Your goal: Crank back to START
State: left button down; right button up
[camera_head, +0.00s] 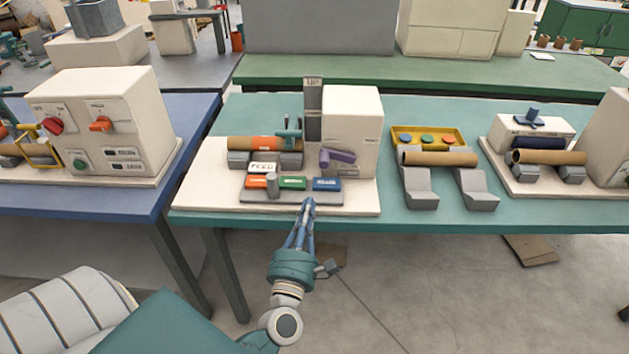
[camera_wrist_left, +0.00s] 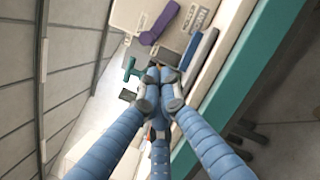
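The winder stands on a cream base (camera_head: 205,190) on the teal table. It has a white housing (camera_head: 352,110), a dark post (camera_head: 312,115) with a small sign on top, and an orange-brown tube (camera_head: 255,143) on grey cradles. A purple crank-like handle (camera_head: 338,157) is on the housing's front; it also shows in the left wrist view (camera_wrist_left: 159,22). A teal handle (camera_head: 289,134) stands by the tube's right end. I cannot read a START mark. My left gripper (camera_head: 308,203) is at the base's front edge, below the blue block, its fingertips together with nothing visible between them.
Orange, green (camera_head: 292,183) and blue (camera_head: 327,184) labelled blocks sit along the base's front, with a grey peg (camera_head: 271,186) near the orange one. A yellow tray (camera_head: 428,136) and a tube on grey stands (camera_head: 438,159) are to the right. Bare table lies between.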

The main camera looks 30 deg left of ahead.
aim_at(338, 161)
pick_arm(q)
jog(key=p+x, duration=0.2)
jog(key=x, duration=0.8)
jog(key=shift+s+a, duration=0.1)
jog(key=shift+r+m+p, duration=0.4)
jog(key=shift+r+p, duration=0.3)
jog(key=shift+p, duration=0.25)
jog(key=shift+f, duration=0.1)
jog(key=shift+d, duration=0.25)
